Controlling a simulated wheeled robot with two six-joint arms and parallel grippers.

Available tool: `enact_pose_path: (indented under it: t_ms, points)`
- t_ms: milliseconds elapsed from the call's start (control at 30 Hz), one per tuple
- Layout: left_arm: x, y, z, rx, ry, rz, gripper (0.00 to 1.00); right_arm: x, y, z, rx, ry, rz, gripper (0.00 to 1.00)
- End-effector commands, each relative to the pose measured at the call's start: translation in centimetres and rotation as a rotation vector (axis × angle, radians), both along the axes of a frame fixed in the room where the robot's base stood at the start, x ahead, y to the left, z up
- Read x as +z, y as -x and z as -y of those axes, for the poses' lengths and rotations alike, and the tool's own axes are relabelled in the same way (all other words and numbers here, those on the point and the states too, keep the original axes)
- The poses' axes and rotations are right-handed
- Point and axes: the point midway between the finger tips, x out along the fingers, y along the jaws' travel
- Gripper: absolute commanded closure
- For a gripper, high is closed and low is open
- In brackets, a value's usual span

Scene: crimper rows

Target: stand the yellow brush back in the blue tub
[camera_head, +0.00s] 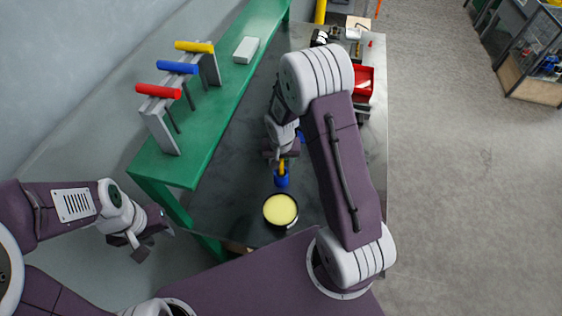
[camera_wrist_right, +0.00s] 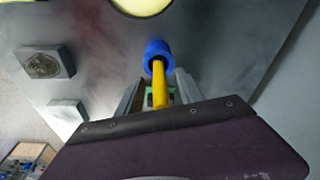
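The blue tub (camera_head: 281,181) stands on the dark bench top, and it also shows in the right wrist view (camera_wrist_right: 152,48). The yellow brush (camera_wrist_right: 160,90) has its far end at the mouth of the tub and appears to stand in it. In the head view the brush (camera_head: 282,168) shows just above the tub. My right gripper (camera_wrist_right: 160,78) has one finger on each side of the brush, with visible gaps between, so it looks open. My left gripper (camera_head: 149,236) is open and empty at the left, away from the bench.
A round black-rimmed dish with yellow inside (camera_head: 280,209) sits close to the tub. A green shelf (camera_head: 205,125) carries a rack with red, blue and yellow handles (camera_head: 178,67) and a white box (camera_head: 246,50). A red bin (camera_head: 364,76) is at the far right. My right arm hides the bench middle.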

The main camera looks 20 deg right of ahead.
Motion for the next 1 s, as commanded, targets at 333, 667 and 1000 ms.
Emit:
enact_pose_path:
  t_ms: [333, 667, 1000]
  points:
    - [-0.4, 0.0, 0.0, 0.0, 0.0, 0.0, 0.64, 3.3, 0.3, -0.2, 0.0, 0.0, 0.008, 0.56]
    - [-0.9, 0.0, 0.0, 0.0, 0.0, 0.0, 0.64, 8.5, 1.3, -0.5, 0.0, 0.0, 0.003, 0.56]
    - [-0.9, 0.0, 0.0, 0.0, 0.0, 0.0, 0.64, 9.0, 1.4, -0.6, 0.0, 0.0, 0.0, 0.56]
